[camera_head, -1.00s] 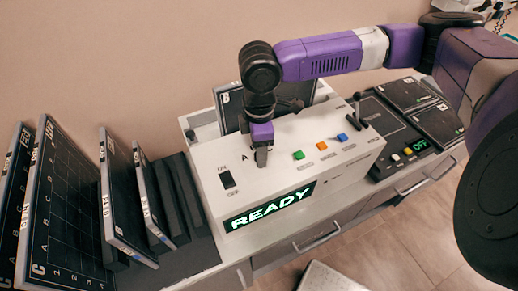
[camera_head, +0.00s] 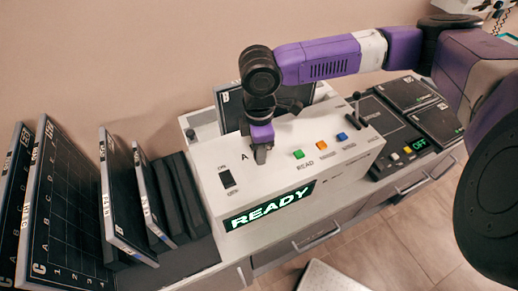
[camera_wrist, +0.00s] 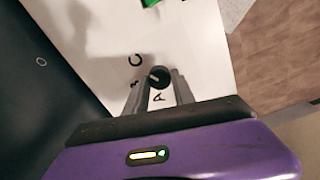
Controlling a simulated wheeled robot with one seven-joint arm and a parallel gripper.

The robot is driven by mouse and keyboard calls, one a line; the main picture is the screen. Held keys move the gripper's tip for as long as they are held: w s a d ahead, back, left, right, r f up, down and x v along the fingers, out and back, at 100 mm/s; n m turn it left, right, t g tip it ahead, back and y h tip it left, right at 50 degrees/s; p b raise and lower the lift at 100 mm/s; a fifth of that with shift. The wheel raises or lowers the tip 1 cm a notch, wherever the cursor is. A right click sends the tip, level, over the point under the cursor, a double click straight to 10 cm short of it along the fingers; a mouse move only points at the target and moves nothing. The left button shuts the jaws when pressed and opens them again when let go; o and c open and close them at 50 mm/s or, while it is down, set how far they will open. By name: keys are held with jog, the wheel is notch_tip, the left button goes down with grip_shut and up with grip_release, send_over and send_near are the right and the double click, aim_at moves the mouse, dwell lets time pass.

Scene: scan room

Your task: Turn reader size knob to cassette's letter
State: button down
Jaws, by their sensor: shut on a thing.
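The reader (camera_head: 215,165) is a white box with a lit green READY display (camera_head: 268,205). Its small dark round size knob (camera_wrist: 160,76) shows in the wrist view with a pale mark on top. Letters C and A are printed beside it, and another letter is partly hidden by a finger. My gripper (camera_head: 261,155) points down at the reader's top, and its fingers (camera_wrist: 158,92) are shut on the knob. In the head view the gripper hides the knob. A dark cassette (camera_head: 229,108) stands upright behind the reader's top; its label is too small to read.
Several dark cassettes (camera_head: 70,215) stand upright in a rack at the left. A panel reading OFF (camera_head: 419,144) and flat dark plates (camera_head: 405,95) lie at the right.

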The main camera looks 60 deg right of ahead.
jog(key=n, duration=1.1)
jog(key=shift+s, duration=0.1)
jog(key=shift+n, duration=0.3)
dwell(0.4)
jog(key=c, duration=1.1)
grip_release()
jog(key=shift+o, duration=0.2)
jog(key=shift+r, duration=0.1)
